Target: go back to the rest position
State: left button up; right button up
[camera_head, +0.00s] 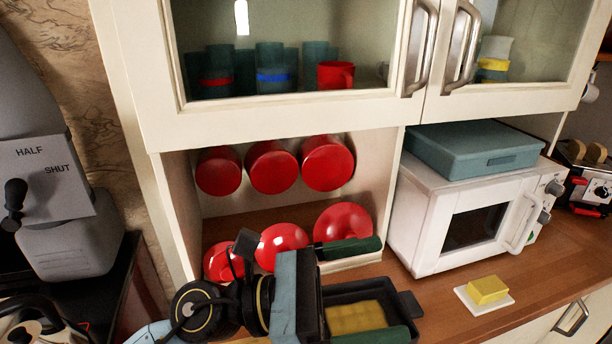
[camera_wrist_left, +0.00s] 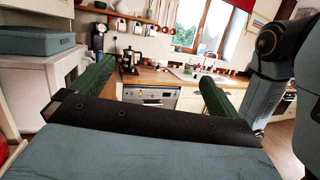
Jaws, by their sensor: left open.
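My left gripper (camera_head: 396,288) reaches in from the lower left of the head view, in front of the cupboard. Its two green fingers are spread wide apart. In the left wrist view the same gripper (camera_wrist_left: 156,72) shows a finger on each side, with nothing held between them. In the head view a dark tray (camera_head: 408,302) with a yellow content (camera_head: 356,317) shows between and beyond the fingers, partly hidden by them. I cannot tell how far below the gripper it is. My right gripper is in neither view.
A white microwave (camera_head: 424,220) with a blue-grey box (camera_head: 470,146) on top stands to the right. A yellow block (camera_head: 488,289) sits on a white board. Red lids and pots (camera_head: 327,163) fill the open shelf. Glass-door cupboards (camera_head: 290,118) hang above. A grey machine (camera_head: 72,238) stands at left.

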pick_arm(q)
jog(key=w+a+n+t+y, duration=0.55)
jog(key=n+t, duration=0.45)
jog(key=n, duration=0.4)
jog(key=w+a+n+t+y, duration=0.4)
jog(key=a+n+t, duration=0.45)
jog(key=n, duration=0.65)
jog(key=s+a+f+n+g+y, duration=0.1)
jog(key=a+f+n+g+y, duration=0.1)
jog(key=a+f+n+y, duration=0.55)
jog(key=s+a+f+n+g+y, duration=0.2)
jog(key=a+f+n+g+y, duration=0.15)
jog(key=f+n, duration=0.6)
jog(key=s+a+f+n+g, duration=0.25)
jog(key=s+f+g, duration=0.3)
jog(key=s, duration=0.35)
jog(key=s+a+f+n+g, duration=0.1)
jog(key=s+f+n+g, duration=0.3)
jog(key=s+f, duration=0.4)
notch_tip(320, 180, down, 26)
jog(key=s+g+b, duration=0.1)
jog(key=s+b, duration=0.1)
jog(key=b, duration=0.2)
jog(key=s+a+f+g+b, duration=0.1)
jog(key=s+a+f+b, duration=0.2)
jog(key=s+f, duration=1.3)
notch_tip(320, 180, down, 4)
jog(key=shift+s+r, duration=0.1)
jog(key=shift+s, duration=0.3)
jog(key=shift+m+g, duration=0.25)
